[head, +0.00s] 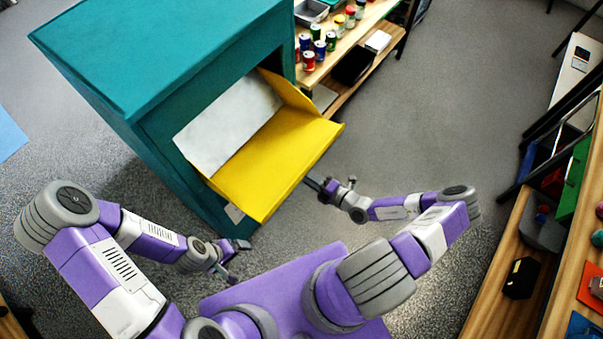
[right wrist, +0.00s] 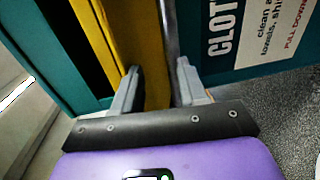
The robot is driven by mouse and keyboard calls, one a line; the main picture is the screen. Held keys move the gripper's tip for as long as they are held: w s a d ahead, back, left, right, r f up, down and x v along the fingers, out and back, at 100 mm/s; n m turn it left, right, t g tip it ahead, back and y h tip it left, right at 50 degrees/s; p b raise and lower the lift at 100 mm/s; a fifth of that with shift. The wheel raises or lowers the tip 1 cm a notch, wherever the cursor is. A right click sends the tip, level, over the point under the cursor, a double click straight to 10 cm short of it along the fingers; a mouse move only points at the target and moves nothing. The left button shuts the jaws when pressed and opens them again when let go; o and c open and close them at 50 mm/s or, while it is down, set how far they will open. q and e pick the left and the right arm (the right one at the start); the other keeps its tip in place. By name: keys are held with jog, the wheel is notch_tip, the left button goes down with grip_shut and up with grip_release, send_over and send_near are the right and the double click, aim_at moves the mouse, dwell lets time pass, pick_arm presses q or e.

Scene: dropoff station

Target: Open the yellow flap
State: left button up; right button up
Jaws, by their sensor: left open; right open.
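The yellow flap (head: 275,160) sticks out from the front of the teal bin (head: 150,50), tilted outward, with an opening and a pale inner panel (head: 228,122) behind it. My right gripper (head: 322,186) is open just by the flap's right front edge and partly hidden under it. In the right wrist view, the open fingers (right wrist: 158,88) are on either side of the flap's edge (right wrist: 135,35) and a grey strip; I cannot tell whether they touch. My left gripper (head: 238,262) is open and empty, low in front of the bin, apart from the flap.
A wooden shelf (head: 345,55) with cans and jars stands behind the bin at the right. Another shelf unit (head: 510,270) runs along the right edge. Grey floor between them is free. A printed label (right wrist: 255,35) is on the bin's front.

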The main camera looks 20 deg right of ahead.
jog(key=shift+v, duration=0.95)
jog(key=shift+s+d, duration=0.1)
jog(key=f+v, duration=0.1)
jog(key=v, duration=0.7)
jog(key=shift+s+r, duration=0.15)
jog(key=shift+s, duration=0.15)
jog(key=shift+d, duration=0.15)
dwell(0.4)
